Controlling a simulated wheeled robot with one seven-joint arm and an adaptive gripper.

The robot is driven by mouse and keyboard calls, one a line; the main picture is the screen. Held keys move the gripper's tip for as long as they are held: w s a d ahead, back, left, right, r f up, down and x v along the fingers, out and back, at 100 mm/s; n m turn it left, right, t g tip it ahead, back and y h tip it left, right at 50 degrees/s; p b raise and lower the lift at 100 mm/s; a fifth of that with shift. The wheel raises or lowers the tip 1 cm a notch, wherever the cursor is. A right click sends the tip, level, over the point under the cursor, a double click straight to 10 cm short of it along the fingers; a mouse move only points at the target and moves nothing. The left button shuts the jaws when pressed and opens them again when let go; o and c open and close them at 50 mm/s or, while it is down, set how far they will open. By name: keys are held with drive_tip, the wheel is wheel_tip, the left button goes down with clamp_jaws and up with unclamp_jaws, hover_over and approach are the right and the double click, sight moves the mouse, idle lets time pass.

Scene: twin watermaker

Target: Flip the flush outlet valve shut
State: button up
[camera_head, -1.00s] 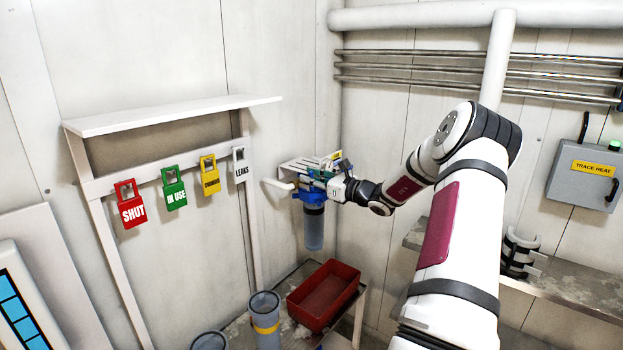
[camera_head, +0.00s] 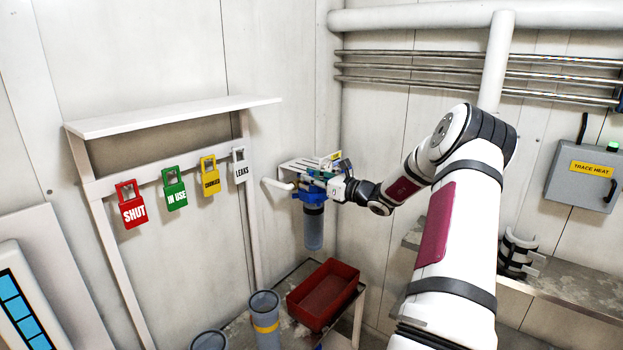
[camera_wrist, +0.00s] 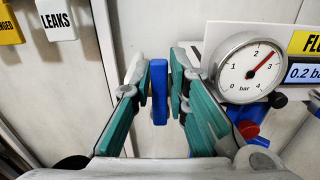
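In the wrist view a blue upright lever (camera_wrist: 159,92), apparently the flush outlet valve's handle, stands between my fingertips. In the head view my gripper (camera_head: 332,184) is at the blue-topped filter housing (camera_head: 313,228) on the wall, and hides the valve itself.
A round pressure gauge (camera_wrist: 246,68), needle between 2 and 3 bar, is close right of my fingers. A red knob (camera_wrist: 249,128) sits below it. Hanging tags, including a white LEAKS tag (camera_head: 240,168), are left. A red bin (camera_head: 323,296) stands on the bench below.

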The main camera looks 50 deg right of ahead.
drive_tip(key=shift+s, duration=0.1)
drive_tip(key=s, duration=1.1)
drive_tip(key=shift+s+d, duration=0.35)
drive_tip(key=shift+d, duration=0.1)
